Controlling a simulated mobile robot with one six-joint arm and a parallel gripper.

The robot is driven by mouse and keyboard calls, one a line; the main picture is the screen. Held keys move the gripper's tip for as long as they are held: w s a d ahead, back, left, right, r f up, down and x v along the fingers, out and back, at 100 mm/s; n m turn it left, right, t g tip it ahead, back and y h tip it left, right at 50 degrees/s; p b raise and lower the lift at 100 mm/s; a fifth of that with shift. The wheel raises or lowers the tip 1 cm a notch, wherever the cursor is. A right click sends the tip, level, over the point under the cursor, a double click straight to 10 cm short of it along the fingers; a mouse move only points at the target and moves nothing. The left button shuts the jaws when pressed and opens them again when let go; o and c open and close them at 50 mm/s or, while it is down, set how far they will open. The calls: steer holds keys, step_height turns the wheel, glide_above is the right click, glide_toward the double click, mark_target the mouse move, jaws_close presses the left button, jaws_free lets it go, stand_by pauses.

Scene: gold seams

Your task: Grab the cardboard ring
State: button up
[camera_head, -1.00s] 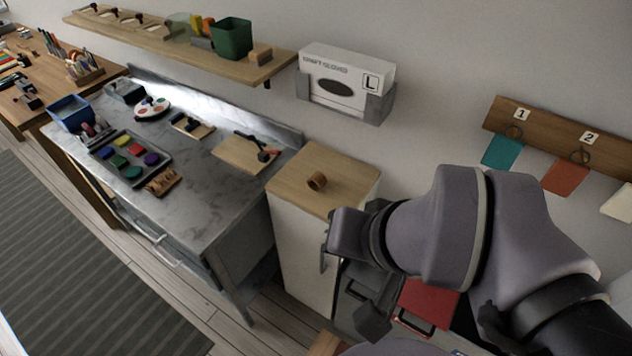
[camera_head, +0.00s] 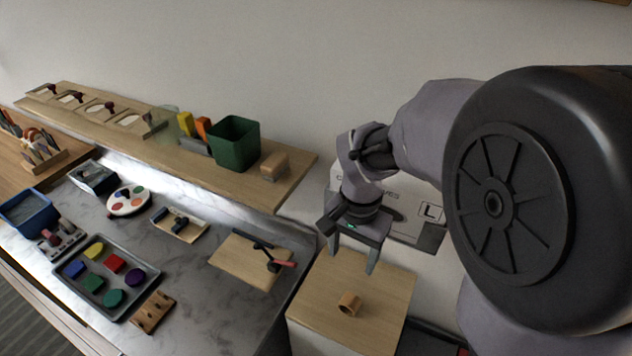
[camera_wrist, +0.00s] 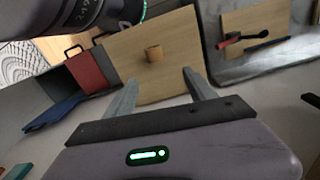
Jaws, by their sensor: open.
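The cardboard ring (camera_head: 349,304) is a small brown tube lying on the wooden top of a white cabinet (camera_head: 318,290). In the wrist view the ring (camera_wrist: 154,53) sits on the same wooden top, beyond my fingertips and roughly between them. My gripper (camera_head: 351,262) hangs above the cabinet top, above and behind the ring in the head view, with its fingers apart and nothing between them. The gripper (camera_wrist: 158,82) also shows in the wrist view, apart from the ring.
A glove box (camera_head: 405,208) is on the wall behind my gripper. Left is a marble counter (camera_head: 200,262) with a cutting board (camera_head: 235,262) and a paint tray (camera_head: 130,290). A shelf (camera_head: 225,183) with a green bin (camera_head: 234,143) runs above it. The cabinet top around the ring is clear.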

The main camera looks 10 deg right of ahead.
steer(key=b, duration=0.3)
glide_toward(350, 300)
step_height(350, 300, down, 5)
steer(key=shift+f+b, duration=0.15)
steer(key=shift+b, duration=0.8)
step_height(350, 300, down, 5)
steer(key=b, duration=0.3)
steer(key=shift+f, duration=0.1)
steer(key=shift+r, duration=0.2)
jaws_close()
